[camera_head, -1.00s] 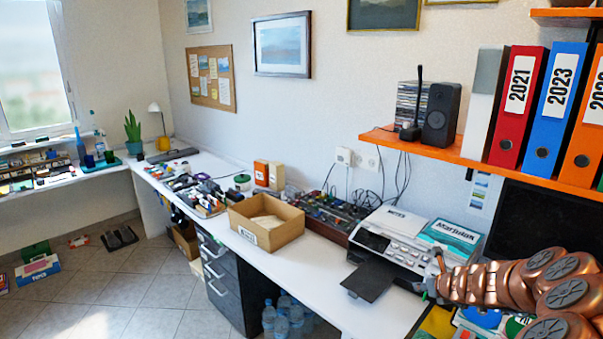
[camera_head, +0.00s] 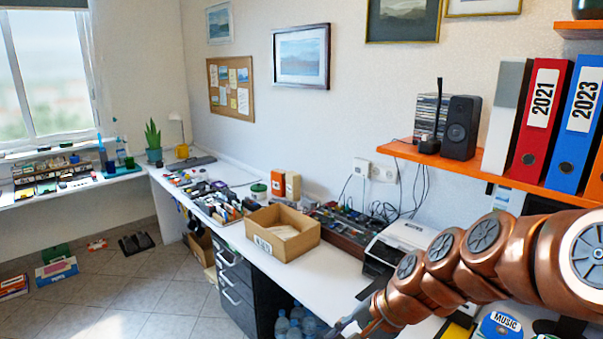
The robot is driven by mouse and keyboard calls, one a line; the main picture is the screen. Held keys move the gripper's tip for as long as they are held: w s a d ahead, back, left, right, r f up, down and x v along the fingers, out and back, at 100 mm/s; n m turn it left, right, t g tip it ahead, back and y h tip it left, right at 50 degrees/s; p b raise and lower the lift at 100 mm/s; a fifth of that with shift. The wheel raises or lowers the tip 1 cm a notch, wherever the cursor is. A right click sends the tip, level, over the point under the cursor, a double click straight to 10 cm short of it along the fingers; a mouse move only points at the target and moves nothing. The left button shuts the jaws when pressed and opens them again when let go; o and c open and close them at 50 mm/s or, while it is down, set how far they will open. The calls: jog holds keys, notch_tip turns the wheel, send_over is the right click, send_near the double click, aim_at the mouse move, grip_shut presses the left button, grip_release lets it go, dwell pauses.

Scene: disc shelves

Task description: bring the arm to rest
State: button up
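My copper-coloured arm (camera_head: 470,255) reaches in from the right edge and slopes down to the left, in front of the white desk and the printer. My gripper (camera_head: 350,328) is at the arm's lower left end, near the bottom edge of the picture. Only a grey part of it shows, and its fingertips are not clear, so I cannot tell if it is open or shut. I see nothing held in it.
The printer (camera_head: 400,240) is partly hidden behind my arm. An open cardboard box (camera_head: 285,250) stands left of it on the white desk (camera_head: 262,262). An orange shelf (camera_head: 450,164) with a speaker (camera_head: 461,128) and binders (camera_head: 541,118) is above.

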jog(key=s+d+f+n+g+h, duration=0.1)
jog(key=s+d+n+g+h, duration=0.1)
jog(key=s, duration=0.9)
jog(key=s+d+f+n+g+h, duration=0.1)
jog(key=s+d+n+h, duration=0.3)
jog(key=s, duration=0.8)
jog(key=d+n+g, duration=0.1)
jog(key=d+n, duration=0.1)
jog(key=d, duration=0.2)
jog(key=shift+s+d, duration=0.2)
jog(key=shift+s, duration=0.05)
